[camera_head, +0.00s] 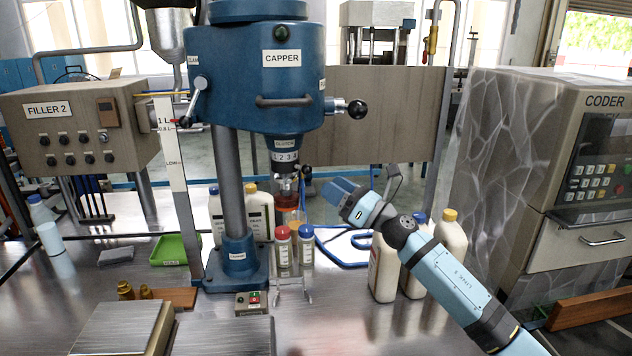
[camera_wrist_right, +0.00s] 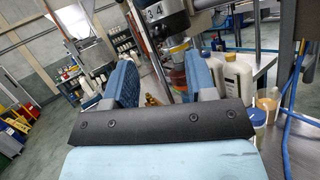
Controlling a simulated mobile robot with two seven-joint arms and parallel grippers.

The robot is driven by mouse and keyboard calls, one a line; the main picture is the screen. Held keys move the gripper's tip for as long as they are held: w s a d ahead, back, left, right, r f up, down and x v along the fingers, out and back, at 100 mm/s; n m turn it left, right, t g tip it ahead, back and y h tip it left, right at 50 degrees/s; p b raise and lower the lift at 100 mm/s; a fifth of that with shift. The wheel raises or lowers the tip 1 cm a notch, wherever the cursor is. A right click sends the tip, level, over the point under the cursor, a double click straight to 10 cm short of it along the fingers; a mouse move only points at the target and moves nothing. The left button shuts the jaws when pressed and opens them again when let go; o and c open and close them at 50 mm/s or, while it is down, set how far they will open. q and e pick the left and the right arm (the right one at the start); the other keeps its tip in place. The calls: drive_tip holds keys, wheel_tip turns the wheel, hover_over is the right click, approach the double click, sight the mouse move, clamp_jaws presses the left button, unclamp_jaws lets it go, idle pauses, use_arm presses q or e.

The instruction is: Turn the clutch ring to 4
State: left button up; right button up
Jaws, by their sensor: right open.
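The clutch ring (camera_head: 285,157) is a pale band numbered 1 2 3 4 under the blue capper head (camera_head: 262,80), below a "CLUTCH" label. In the right wrist view the ring (camera_wrist_right: 155,13) shows the figures 3 and 4 at the top edge. A dark chuck with a reddish lower part (camera_head: 288,190) hangs below it. My right gripper (camera_head: 337,191) is to the right of and lower than the ring, apart from it. In the wrist view my right gripper (camera_wrist_right: 160,80) has its two blue fingers spread with nothing between them. My left gripper is not in view.
Red-capped (camera_head: 283,252) and blue-capped (camera_head: 306,250) small bottles stand under the chuck. White bottles, one yellow-capped (camera_head: 450,244), stand near my right forearm. The capper column (camera_head: 232,185) rises left of the ring. A knobbed lever (camera_head: 350,107) juts right from the head. The coder (camera_head: 590,150) stands far right.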

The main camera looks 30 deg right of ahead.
drive_tip(key=b+v, duration=0.1)
drive_tip(key=v, duration=0.4)
drive_tip(key=shift+s+d+f, duration=0.1)
drive_tip(key=shift+s+d, duration=0.05)
drive_tip(key=shift+s, duration=0.15)
